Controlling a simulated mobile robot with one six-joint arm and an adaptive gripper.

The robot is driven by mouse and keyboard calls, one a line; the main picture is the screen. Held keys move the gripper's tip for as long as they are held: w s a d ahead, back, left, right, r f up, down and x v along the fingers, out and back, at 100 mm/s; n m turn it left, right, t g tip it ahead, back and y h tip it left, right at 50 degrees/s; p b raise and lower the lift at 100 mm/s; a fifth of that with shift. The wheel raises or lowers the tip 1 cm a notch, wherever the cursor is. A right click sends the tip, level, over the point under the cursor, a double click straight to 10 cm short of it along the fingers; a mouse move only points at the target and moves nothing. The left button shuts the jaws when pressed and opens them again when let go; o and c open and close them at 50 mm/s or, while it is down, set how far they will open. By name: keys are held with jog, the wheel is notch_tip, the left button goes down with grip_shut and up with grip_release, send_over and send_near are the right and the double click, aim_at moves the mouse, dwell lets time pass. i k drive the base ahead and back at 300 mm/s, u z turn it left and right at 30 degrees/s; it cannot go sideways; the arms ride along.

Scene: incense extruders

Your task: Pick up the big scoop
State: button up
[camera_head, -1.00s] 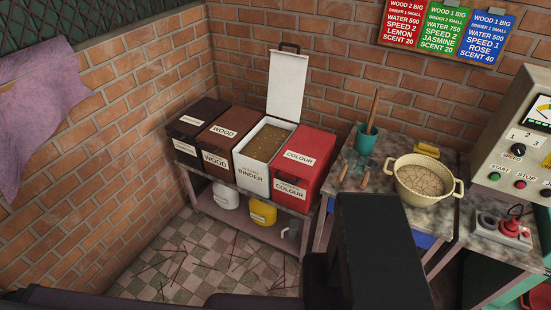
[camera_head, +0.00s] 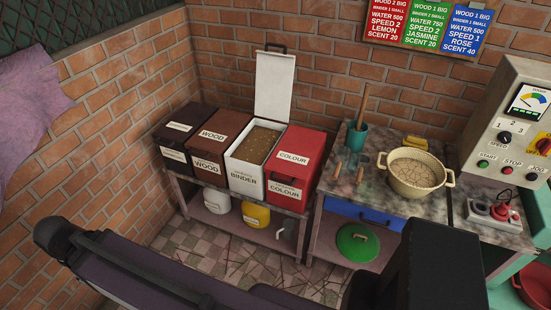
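Two small scoop-like tools with brown wooden handles lie on the marble-topped table (camera_head: 400,205), left of the cream basin. One is the left tool (camera_head: 337,171), the other the right tool (camera_head: 360,174). Their front ends are greyish and hard to make out, so I cannot tell which one is the big scoop. Both lie in front of a teal cup (camera_head: 357,137) that has a wooden stick standing in it. Dark parts of my own arm cross the lower part of the view, apart from the tools. My gripper's fingers do not show.
Bins stand at left: dark one (camera_head: 182,135), brown WOOD (camera_head: 213,145), open white BINDER (camera_head: 247,178), red COLOUR (camera_head: 293,165). A cream basin (camera_head: 416,181) with brown contents sits on the table. A control panel (camera_head: 512,125) stands at right.

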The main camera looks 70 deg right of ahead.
aim_at(342, 155)
jog(key=u, duration=0.3)
jog(key=k, duration=0.1)
jog(key=z, duration=2.2)
jog(key=k, duration=0.9)
jog(key=z, duration=0.1)
jog(key=i, duration=0.85)
